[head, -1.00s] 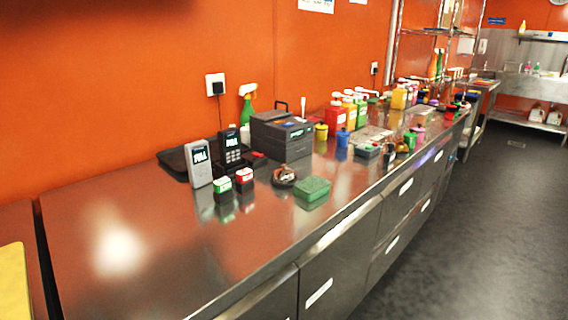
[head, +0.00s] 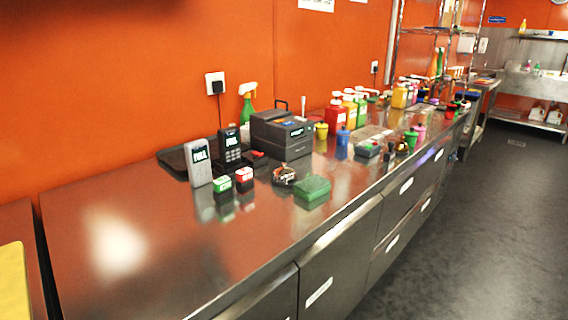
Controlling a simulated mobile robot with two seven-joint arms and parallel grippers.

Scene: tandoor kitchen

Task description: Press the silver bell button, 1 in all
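The bell (head: 284,175) is a small, round, shiny object on the steel counter, left of a green sponge-like block (head: 312,188). It stands in front of the dark cash-register-like box. Its button is too small to make out clearly. Neither of my grippers shows in the head view, and nothing is touching the bell.
The steel counter (head: 150,235) is clear at the front left. Around the bell stand a grey card terminal (head: 200,163), a black handset (head: 231,147), small green and red boxes (head: 243,174) and a dark register (head: 282,135). Bottles crowd the counter farther back.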

